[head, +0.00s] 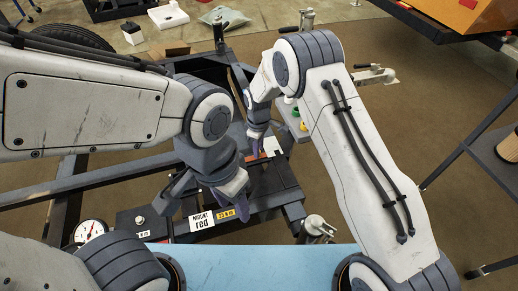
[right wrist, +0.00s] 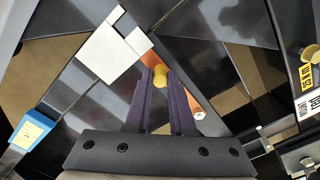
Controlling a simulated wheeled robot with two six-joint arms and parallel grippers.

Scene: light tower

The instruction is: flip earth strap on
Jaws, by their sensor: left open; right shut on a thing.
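The copper-orange earth strap (right wrist: 197,108) shows in the right wrist view as a flat piece behind and beside my right fingers, with a yellow knob (right wrist: 160,76) near it. My right gripper (right wrist: 160,88) has its purple fingers shut on the yellow knob. In the head view my right gripper (head: 257,146) points down at the dark frame, and a bit of the copper strap (head: 262,156) shows beside it. The fingers and arm hide most of the strap there. My left gripper (head: 207,203) is open and empty above the frame, left of the right gripper.
The dark metal frame (head: 110,179) spans the left and middle. A label plate (head: 201,222), a pressure gauge (head: 91,230) and a clamp lever (head: 318,227) are near its front. A pale blue surface (head: 260,262) lies in front.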

